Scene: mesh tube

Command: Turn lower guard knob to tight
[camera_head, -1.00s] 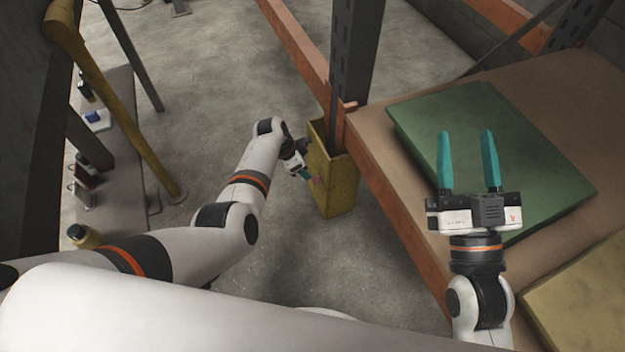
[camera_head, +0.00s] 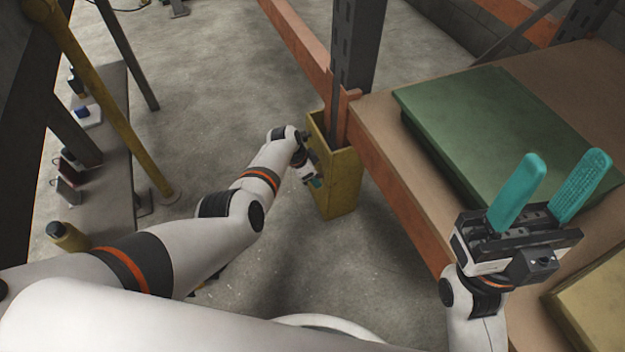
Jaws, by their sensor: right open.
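The yellow guard (camera_head: 340,183) stands on the floor around the foot of the dark rack upright. A guard knob cannot be made out; the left gripper may cover it. My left gripper (camera_head: 316,182) is at the guard's left face, low down, small and partly hidden by its own wrist, so its jaw state does not show. My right gripper (camera_head: 547,190) is open and empty, its teal fingers apart, above the shelf at the right.
The rack shelf (camera_head: 400,205) with an orange beam carries a green flat box (camera_head: 490,125) and a yellowish box (camera_head: 600,310). A bench (camera_head: 110,165) with small items and a yellow post (camera_head: 110,105) stand at the left. The grey floor (camera_head: 215,80) between is clear.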

